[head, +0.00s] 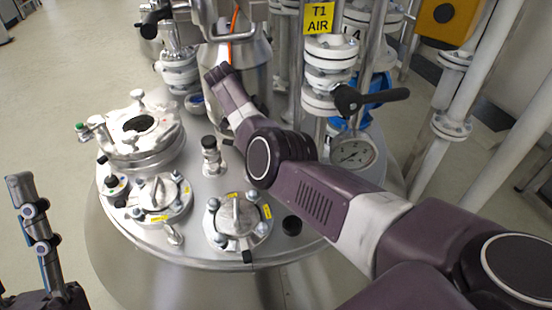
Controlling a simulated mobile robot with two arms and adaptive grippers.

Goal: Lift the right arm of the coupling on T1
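The yellow sign reading T1 AIR (318,18) hangs on the pipework at the top, above white flanges. A steel fitting (232,20) with an orange hose stands left of it, cut by the top edge. I cannot tell for sure whether it is the coupling, and its arms are not clear. My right arm reaches from the lower right across the vessel lid toward this fitting. Its wrist ends just in front of it, and no fingers of my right gripper show. My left gripper (36,218) is at the far left, away from the vessel, with only part of its fingers showing.
The steel vessel lid (190,240) carries a round manway (135,135), small clamped ports (238,222) and a short valve (211,155). A pressure gauge (352,152) and a black-handled valve (368,98) stand right of my arm. White pipes rise at the right; open floor lies left.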

